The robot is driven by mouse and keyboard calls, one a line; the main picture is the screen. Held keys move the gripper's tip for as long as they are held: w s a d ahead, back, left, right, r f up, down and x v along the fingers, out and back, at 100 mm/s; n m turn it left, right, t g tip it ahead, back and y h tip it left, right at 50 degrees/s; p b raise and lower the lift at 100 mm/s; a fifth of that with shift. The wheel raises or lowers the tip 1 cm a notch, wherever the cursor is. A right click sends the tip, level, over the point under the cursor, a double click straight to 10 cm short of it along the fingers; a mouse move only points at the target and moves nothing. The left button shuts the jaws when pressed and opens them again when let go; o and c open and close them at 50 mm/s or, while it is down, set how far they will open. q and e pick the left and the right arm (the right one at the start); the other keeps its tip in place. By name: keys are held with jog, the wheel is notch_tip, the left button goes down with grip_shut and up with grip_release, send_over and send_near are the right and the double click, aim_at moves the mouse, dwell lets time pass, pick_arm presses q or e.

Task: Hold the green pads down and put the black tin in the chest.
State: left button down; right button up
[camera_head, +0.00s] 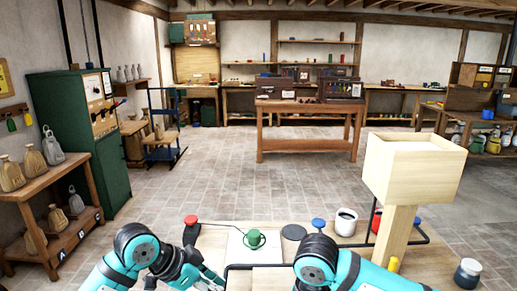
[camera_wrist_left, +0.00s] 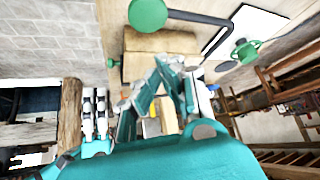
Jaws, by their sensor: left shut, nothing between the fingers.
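In the head view, a dark round jar (camera_head: 468,273) at the lower right may be the black tin. My left gripper (camera_wrist_left: 165,65) is shut and empty, pointing towards the tan surface; any contact is unclear. My right arm (camera_head: 312,263) shows at the bottom, its gripper out of sight.
A wooden box on a post (camera_head: 417,165) rises at the right.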

pick_arm(q)
jog(key=shift+f, duration=2.8)
jog(key=shift+f, duration=0.1)
jog(key=shift+f, duration=2.35)
